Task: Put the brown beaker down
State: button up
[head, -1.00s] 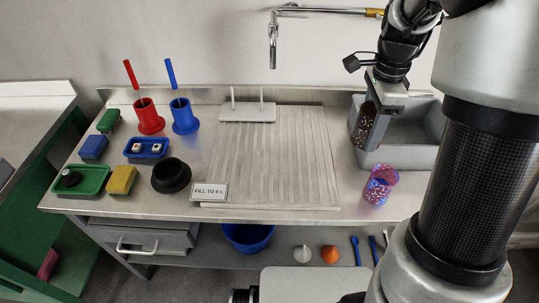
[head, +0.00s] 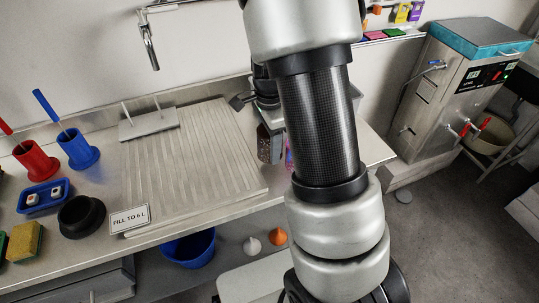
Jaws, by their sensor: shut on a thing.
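The brown beaker (head: 264,145), dark and speckled, shows as a narrow strip just left of my arm in the head view, near the right edge of the ribbed draining board (head: 190,165). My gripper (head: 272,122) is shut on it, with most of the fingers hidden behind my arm. Whether the beaker's base touches the bench cannot be told. A pink and blue speckled beaker (head: 289,155) stands close to its right, almost wholly covered by my arm.
A grey sink (head: 356,95) lies behind my arm. A FILL TO 6 L sign (head: 130,218), a black ring-shaped holder (head: 82,216), a blue tray (head: 45,196), and red (head: 36,160) and blue (head: 77,149) holders stand left. Bare bench shows at right (head: 375,150).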

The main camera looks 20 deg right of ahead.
jog(key=shift+f+b, duration=0.35)
jog(key=shift+f, duration=1.6)
jog(key=shift+f, duration=0.15)
jog(key=o, duration=1.1)
